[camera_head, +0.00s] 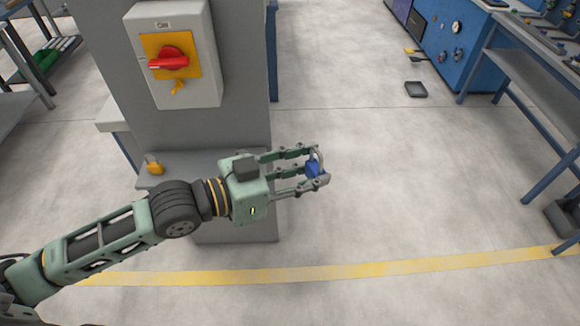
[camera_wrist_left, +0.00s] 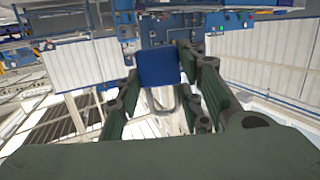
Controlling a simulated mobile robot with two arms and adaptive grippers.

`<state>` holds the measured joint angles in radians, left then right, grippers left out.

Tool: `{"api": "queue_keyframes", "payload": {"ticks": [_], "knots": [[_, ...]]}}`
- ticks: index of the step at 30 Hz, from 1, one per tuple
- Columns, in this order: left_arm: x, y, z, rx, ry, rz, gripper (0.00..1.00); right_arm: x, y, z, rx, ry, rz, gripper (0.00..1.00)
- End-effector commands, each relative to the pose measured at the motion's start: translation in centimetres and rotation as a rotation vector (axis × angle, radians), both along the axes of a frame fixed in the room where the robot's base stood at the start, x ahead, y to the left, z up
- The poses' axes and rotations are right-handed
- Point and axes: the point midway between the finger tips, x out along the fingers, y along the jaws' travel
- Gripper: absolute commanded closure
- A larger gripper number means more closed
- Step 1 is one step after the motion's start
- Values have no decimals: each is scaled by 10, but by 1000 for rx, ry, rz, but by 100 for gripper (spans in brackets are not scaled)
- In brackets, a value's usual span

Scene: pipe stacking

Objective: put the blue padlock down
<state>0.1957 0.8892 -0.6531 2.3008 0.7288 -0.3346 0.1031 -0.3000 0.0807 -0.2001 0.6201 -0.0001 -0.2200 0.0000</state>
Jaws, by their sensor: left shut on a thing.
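The blue padlock (camera_head: 313,168) is held between the fingertips of my left gripper (camera_head: 316,167). It hangs in the air over the floor, just right of the grey pillar. In the left wrist view the padlock's blue body (camera_wrist_left: 159,67) shows between the fingers, with its grey shackle (camera_wrist_left: 158,103) toward the palm. My left gripper is shut on it. My right gripper is in neither view.
A grey pillar (camera_head: 240,110) carries a switch box with a red rotary handle (camera_head: 168,61). A yellow padlock (camera_head: 154,164) sits on the grey ledge (camera_head: 200,163) at its foot, behind my left arm. Open floor lies right; a blue-framed workbench (camera_head: 530,75) stands farther right.

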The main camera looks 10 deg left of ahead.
Motion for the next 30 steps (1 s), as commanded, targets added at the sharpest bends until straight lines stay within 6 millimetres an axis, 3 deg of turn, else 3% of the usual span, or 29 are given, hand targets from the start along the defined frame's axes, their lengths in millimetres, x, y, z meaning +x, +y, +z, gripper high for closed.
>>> {"api": "queue_keyframes", "payload": {"ticks": [9,23,30], "knots": [[0,-20,4,1,-5,-124,93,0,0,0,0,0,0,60],[1,-25,3,0,0,-157,93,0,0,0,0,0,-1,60],[-18,-60,21,-14,1,-184,93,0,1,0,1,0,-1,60]]}}
